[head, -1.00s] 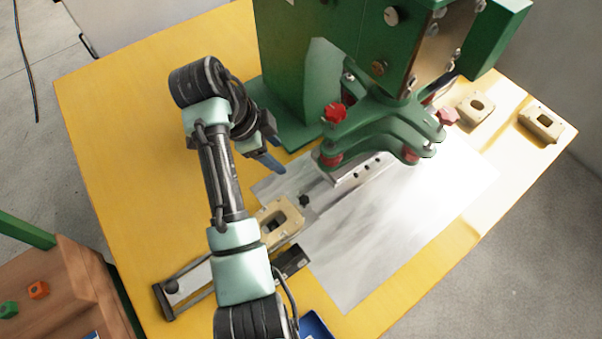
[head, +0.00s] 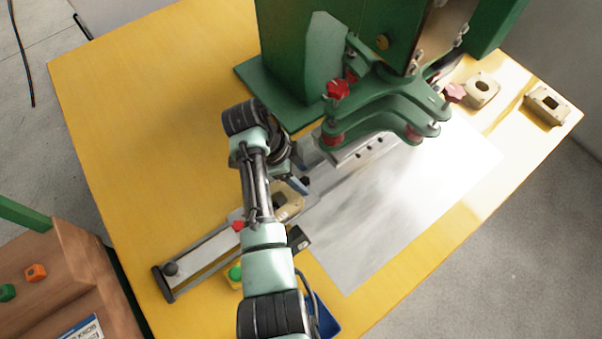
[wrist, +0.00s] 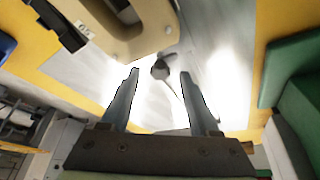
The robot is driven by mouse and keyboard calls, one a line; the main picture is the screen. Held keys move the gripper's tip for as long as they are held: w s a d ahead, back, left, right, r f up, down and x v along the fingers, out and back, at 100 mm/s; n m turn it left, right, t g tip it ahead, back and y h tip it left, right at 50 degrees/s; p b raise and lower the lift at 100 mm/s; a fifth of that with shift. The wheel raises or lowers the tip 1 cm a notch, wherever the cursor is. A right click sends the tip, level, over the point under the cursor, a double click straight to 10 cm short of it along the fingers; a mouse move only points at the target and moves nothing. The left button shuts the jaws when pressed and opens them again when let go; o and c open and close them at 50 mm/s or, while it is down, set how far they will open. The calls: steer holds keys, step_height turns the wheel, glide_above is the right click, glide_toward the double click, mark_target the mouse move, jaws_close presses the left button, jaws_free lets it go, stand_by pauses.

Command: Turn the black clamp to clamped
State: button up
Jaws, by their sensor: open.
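The black clamp (wrist: 160,70) shows in the wrist view as a small dark knob just beyond the fingertips, between their lines. It lies beside a beige housing (wrist: 135,38) with an oblong opening. In the head view the clamp (head: 306,181) is a small dark spot at the far end of the beige housing (head: 291,206), partly hidden by my arm. My gripper (wrist: 161,72) is open and empty, with one finger on each side of the clamp's line. I cannot tell whether a finger touches it, nor which way the clamp is turned.
The green press (head: 385,115) with red star knobs stands close behind. A metal slide rail (head: 205,253) runs to the lower left. A green button (head: 235,272) and a blue bin (head: 326,318) are near the front edge. Two beige housings (head: 482,90) sit far right. The table's left is clear.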

steer(key=shift+f, duration=0.15)
steer(key=shift+c, duration=0.4)
jaws_close()
